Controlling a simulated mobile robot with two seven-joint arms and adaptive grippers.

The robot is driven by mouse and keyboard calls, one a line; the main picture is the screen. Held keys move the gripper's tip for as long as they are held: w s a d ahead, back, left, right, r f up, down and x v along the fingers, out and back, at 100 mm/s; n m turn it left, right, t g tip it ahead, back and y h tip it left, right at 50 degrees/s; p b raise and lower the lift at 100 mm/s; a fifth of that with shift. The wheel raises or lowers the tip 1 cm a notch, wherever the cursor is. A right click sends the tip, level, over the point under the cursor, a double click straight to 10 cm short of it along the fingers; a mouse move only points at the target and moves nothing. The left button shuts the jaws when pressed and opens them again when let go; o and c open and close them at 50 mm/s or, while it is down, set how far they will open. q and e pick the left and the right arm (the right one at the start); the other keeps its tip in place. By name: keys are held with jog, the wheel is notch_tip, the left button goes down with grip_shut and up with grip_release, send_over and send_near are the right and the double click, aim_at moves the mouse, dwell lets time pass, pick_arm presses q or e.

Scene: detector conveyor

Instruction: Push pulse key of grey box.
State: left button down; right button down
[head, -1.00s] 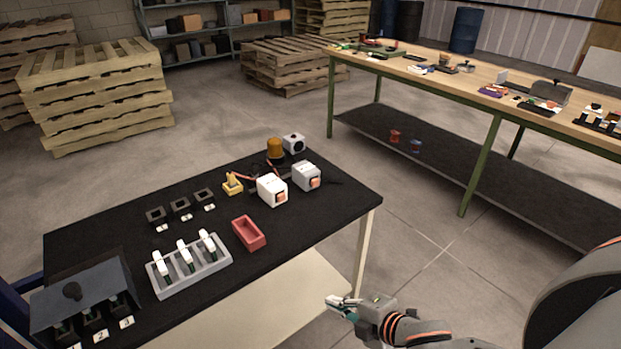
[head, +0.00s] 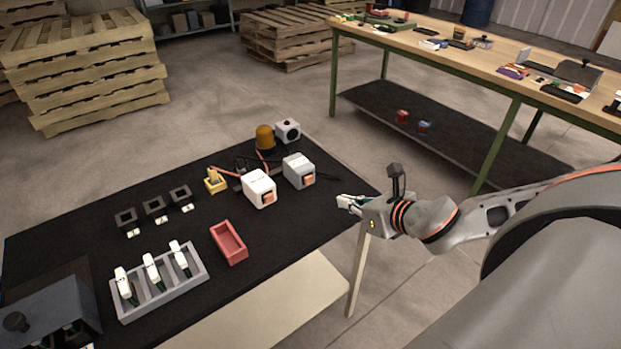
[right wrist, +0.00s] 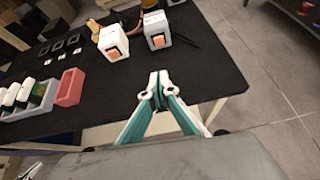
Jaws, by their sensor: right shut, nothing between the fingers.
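The grey box (head: 299,171) stands on the black table, right of a similar white box (head: 259,188). An orange key (head: 308,179) is on its front face. In the right wrist view the grey box (right wrist: 157,29) and its orange key (right wrist: 158,41) are beyond the fingers, near the top. My right gripper (head: 341,203) is shut and empty near the table's right edge, right of and nearer than the grey box, apart from it. Its closed fingers also show in the right wrist view (right wrist: 159,82).
On the black table (head: 200,265) are a red tray (head: 229,243), a grey rack (head: 160,282) with white-topped items, a yellow part (head: 215,181), an amber beacon (head: 264,137) and a small camera-like box (head: 288,130). A wooden workbench (head: 460,62) stands behind.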

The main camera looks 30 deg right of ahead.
jog(key=shift+w+d+r, duration=0.2)
jog(key=shift+d+r, duration=0.05)
jog(key=shift+d, duration=0.05)
jog(key=b, duration=0.1)
send_near(310, 183)
jog(key=f, duration=0.1)
jog(key=w+f, duration=0.1)
jog(key=shift+a+f, duration=0.15)
jog(key=shift+f, duration=0.25)
jog(key=w, duration=0.3)
jog(key=shift+w+a+f, duration=0.1)
jog(key=shift+w+f, duration=0.05)
jog(key=shift+w, duration=0.6)
